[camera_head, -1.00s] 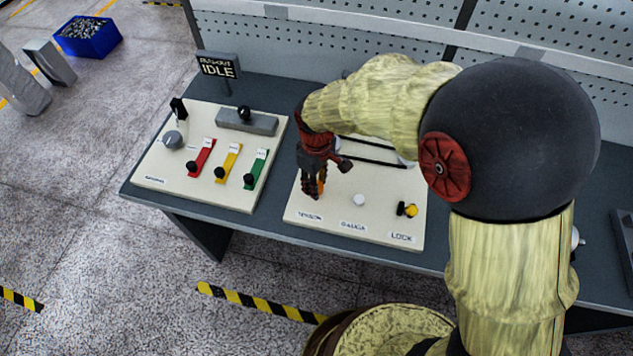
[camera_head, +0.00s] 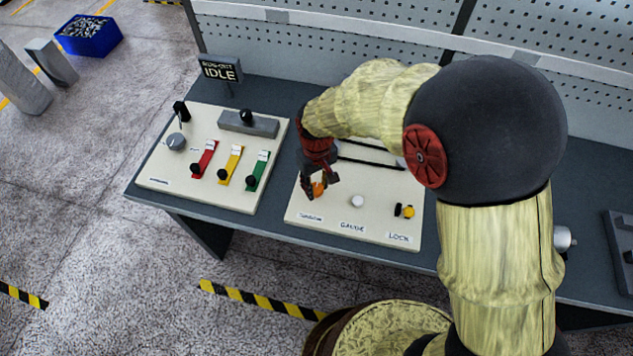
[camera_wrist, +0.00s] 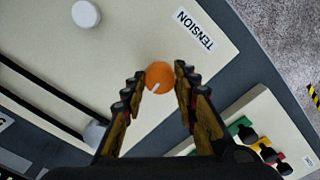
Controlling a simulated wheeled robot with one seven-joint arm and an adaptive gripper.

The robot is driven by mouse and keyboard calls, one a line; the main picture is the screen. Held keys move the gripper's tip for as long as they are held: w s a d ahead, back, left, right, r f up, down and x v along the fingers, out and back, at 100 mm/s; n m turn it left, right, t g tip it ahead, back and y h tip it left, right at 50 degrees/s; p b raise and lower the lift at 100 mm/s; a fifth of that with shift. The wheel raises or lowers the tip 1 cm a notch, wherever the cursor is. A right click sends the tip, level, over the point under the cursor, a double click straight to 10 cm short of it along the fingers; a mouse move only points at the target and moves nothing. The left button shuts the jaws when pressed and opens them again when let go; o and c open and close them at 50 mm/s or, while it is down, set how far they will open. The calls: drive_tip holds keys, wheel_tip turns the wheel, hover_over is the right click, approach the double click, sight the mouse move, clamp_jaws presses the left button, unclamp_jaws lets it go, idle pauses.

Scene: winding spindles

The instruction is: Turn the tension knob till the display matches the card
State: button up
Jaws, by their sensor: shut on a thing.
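The tension knob (camera_wrist: 160,77) is orange and round, with a white mark on its top that points down-left of centre in the wrist view. The TENSION label (camera_wrist: 194,29) lies beside it on the cream panel. My gripper (camera_wrist: 161,74) has its two fingers on opposite sides of the knob and is shut on it. In the head view, my gripper (camera_head: 314,190) reaches down to the panel and partly hides the orange knob (camera_head: 319,188). No gauge reading or target card can be made out.
The cream panel (camera_head: 375,222) also has a white round gauge piece (camera_head: 357,201) and a yellow-and-black lock part (camera_head: 407,211). A left panel (camera_head: 160,160) carries red, yellow and green levers. Behind it a sign (camera_head: 220,69) reads IDLE.

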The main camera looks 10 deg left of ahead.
sight(316, 187)
drive_tip(key=shift+m, duration=0.5)
drive_tip(key=o, duration=1.2)
drive_tip(key=shift+c, duration=0.2)
drive_tip(key=shift+r, duration=0.1)
wheel_tip(316, 187, up, 12)
drive_tip(key=s+d+r+m+t, duration=0.2)
drive_tip(key=s+d+r, duration=0.2)
drive_tip(key=d, duration=0.5)
drive_tip(key=s+d+r+m+t, duration=0.1)
drive_tip(key=s+d+r+m, duration=0.1)
drive_tip(key=s+d+r, duration=0.3)
drive_tip(key=s+d+r+m+t, duration=0.2)
drive_tip(key=s+d+r, duration=0.3)
drive_tip(key=d, duration=0.8)
drive_tip(key=shift+s+r+m+t, duration=0.25)
drive_tip(key=shift+r+m+t, duration=0.05)
drive_tip(key=shift+r+m, duration=0.1)
